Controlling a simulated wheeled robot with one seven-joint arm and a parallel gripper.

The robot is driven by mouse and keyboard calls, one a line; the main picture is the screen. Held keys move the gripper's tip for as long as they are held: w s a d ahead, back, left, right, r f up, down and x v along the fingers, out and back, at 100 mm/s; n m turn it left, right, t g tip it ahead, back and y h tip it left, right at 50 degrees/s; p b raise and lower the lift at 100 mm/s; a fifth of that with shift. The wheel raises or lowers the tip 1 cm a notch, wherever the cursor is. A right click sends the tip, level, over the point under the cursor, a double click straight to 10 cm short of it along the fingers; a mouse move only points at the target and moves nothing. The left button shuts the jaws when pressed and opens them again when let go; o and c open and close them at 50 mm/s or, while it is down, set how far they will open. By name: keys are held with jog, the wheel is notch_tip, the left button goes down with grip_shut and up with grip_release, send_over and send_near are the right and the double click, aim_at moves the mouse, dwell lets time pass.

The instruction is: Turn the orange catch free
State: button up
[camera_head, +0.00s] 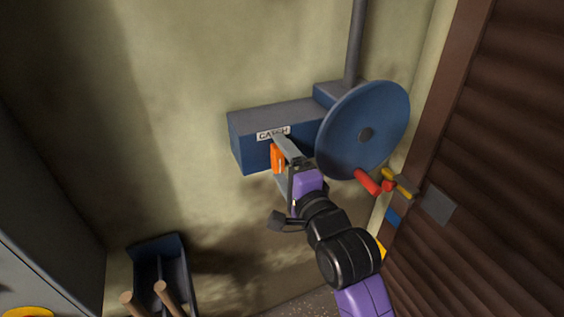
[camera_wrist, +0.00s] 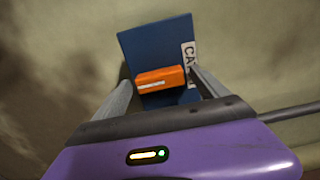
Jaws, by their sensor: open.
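The orange catch (camera_head: 277,158) sits on the front of a blue box (camera_head: 251,149) below a white label reading CATCH (camera_head: 273,133). In the wrist view the catch (camera_wrist: 160,79) is an orange block with a pale stripe, lying between my two fingers. My gripper (camera_head: 283,160) is at the box front, right by the catch. In the wrist view my gripper (camera_wrist: 163,84) is open, with one finger on each side of the catch. The right finger looks close to the catch's end; I cannot tell whether either finger touches. Part of the label is hidden behind the right finger.
A large blue disc wheel (camera_head: 355,125) with a red handle (camera_head: 368,182) is to the right of the box. A yellow-and-red part (camera_head: 397,184) is near the brown slatted shutter (camera_head: 500,130). A dark bin (camera_head: 160,262) with wooden handles stands lower left.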

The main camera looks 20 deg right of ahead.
jog(key=s+b, duration=0.1)
jog(key=s, duration=0.6)
jog(key=shift+s+b, duration=0.3)
jog(key=shift+s, duration=0.1)
